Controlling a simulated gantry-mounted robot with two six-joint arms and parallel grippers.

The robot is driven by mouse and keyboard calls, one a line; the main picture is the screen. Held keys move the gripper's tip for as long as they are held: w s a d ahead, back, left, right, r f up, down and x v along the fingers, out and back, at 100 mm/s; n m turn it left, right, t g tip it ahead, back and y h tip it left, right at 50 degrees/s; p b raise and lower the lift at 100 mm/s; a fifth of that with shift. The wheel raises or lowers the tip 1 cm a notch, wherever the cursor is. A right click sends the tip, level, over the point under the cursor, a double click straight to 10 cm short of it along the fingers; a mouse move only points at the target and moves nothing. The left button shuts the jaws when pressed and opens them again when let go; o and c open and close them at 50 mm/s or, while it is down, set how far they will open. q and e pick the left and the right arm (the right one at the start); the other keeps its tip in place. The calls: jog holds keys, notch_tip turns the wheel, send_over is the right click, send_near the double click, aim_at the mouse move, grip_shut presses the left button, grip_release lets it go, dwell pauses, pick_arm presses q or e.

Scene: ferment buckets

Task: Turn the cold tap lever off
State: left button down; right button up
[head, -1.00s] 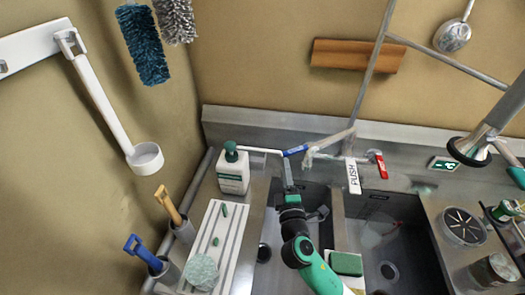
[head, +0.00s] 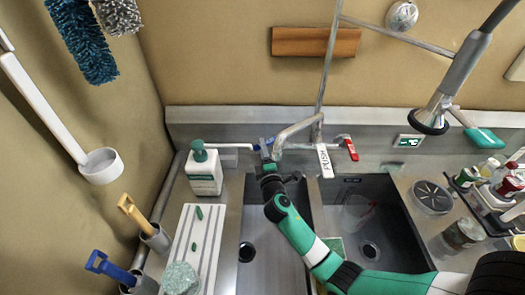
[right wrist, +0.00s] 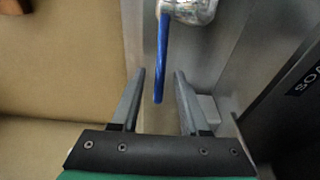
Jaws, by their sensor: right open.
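The blue cold tap lever (head: 263,147) shows only in part in the head view, at the left of the metal tap (head: 297,128) behind the sinks. In the right wrist view the blue lever (right wrist: 162,60) is a thin bar reaching down from the shiny tap body (right wrist: 188,9). My right gripper (head: 267,156) is at the lever. In the right wrist view its jaws (right wrist: 158,75) are open, with the lever's free end between the fingers and a gap on each side. Contact does not show. My left gripper is not in view.
A red lever (head: 346,146) and a white PUSH tag (head: 325,160) are right of the tap. A soap bottle (head: 204,170) stands to the left. A spray hose head (head: 430,120) hangs at the right. Two sink basins lie in front, a clear cup (head: 356,211) in the right one.

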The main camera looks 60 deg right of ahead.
jog(key=shift+w+d, duration=0.15)
grip_shut()
dwell(1.4)
